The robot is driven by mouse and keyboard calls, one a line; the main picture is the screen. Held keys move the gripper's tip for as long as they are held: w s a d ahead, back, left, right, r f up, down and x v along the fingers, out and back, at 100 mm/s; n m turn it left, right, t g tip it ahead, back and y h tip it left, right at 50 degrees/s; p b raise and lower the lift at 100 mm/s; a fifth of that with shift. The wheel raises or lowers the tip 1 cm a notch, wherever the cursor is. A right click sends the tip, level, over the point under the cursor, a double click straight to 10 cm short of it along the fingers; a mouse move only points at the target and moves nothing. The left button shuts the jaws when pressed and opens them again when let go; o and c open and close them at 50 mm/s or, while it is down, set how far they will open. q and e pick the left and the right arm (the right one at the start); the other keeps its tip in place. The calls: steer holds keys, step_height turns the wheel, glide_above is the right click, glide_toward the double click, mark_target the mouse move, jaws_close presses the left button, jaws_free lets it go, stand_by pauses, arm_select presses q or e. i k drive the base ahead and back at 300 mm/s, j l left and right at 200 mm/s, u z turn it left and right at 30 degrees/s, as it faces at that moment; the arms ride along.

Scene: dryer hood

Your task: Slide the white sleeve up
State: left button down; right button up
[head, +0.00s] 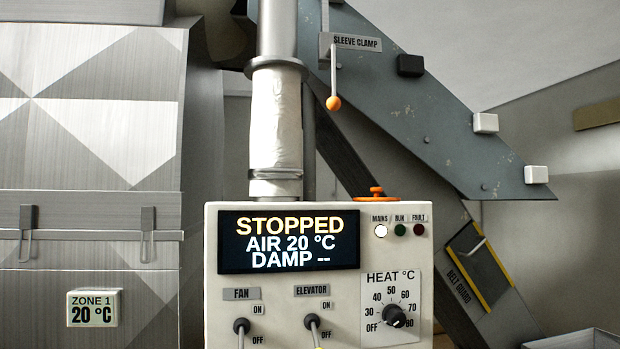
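The white sleeve (275,120) is a wrinkled cloth tube around an upright metal pipe (277,28), behind the control box. A bare stretch of pipe shows above the sleeve. A grey band (275,174) circles the sleeve near its bottom. Neither of my grippers is in view.
The control box (380,270) stands in front, its display (289,241) reading STOPPED, AIR 20 °C, DAMP --. A grey sloping panel (430,120) is at right, the dryer body (90,120) at left.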

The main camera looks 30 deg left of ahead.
mark_target(275, 170)
steer(key=u, duration=1.3)
